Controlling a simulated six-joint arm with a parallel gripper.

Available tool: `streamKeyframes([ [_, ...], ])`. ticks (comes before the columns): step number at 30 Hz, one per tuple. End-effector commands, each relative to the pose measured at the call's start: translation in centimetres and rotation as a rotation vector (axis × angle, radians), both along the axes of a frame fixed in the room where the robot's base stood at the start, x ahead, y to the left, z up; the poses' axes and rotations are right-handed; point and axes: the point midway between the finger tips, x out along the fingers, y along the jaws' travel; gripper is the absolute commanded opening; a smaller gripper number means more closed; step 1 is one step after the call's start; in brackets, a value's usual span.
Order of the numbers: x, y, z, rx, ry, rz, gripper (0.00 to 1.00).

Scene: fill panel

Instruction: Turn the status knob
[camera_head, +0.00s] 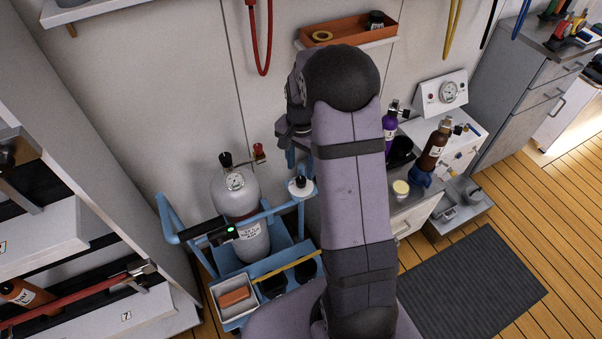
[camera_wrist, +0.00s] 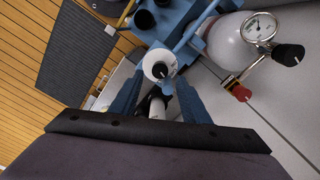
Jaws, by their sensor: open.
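A round white dial with a black knob (camera_head: 301,185) sits on the blue cart's frame, just right of the grey gas cylinder. It looks like the status knob, but I cannot read any label. In the wrist view the knob (camera_wrist: 159,70) is straight ahead of my gripper (camera_wrist: 160,86), a small blue pointer beside it. My blue fingers are apart with the dial showing between and beyond their tips; I see no contact. In the head view my gripper (camera_head: 291,158) is above the dial, partly hidden by my wrist.
The grey cylinder (camera_head: 238,205) has a gauge, a black valve knob and a red knob (camera_head: 258,152) close to my gripper's left. The blue cart (camera_head: 262,272) holds a tray with an orange block.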

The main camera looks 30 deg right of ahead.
Motion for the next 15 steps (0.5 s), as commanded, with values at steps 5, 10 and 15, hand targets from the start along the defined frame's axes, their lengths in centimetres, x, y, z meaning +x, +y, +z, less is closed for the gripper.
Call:
streamKeyframes([
  [5, 0.1, 0.0, 1.6, -0.001, -0.003, 0.0, 0.42],
  [10, 0.0, 0.0, 2.1, 0.0, 0.0, 0.0, 0.42],
  [15, 0.0, 0.0, 2.1, 0.0, 0.0, 0.0, 0.42],
])
